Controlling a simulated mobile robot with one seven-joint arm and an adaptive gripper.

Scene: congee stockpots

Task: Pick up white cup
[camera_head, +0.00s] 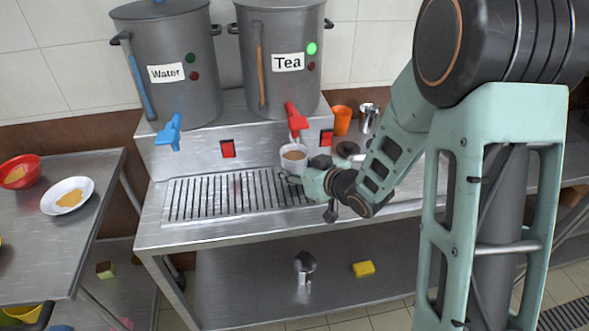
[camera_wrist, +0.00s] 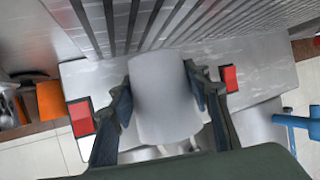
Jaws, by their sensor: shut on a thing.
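The white cup (camera_head: 294,157) is under the red tap of the Tea pot and holds a brown liquid. My gripper (camera_head: 302,174) reaches it from the right, at the right end of the drip grate. In the wrist view the cup (camera_wrist: 164,97) sits between the two fingers of my gripper (camera_wrist: 163,100), which press on its sides. The gripper is shut on the cup. Whether the cup's base touches the grate is hard to tell.
The Tea pot (camera_head: 279,85) and Water pot (camera_head: 172,95) stand behind, with a red tap (camera_head: 296,121) and a blue tap (camera_head: 169,132). An orange cup (camera_head: 342,120) and a metal cup (camera_head: 367,117) stand to the right. The drip grate (camera_head: 225,196) is clear to the left.

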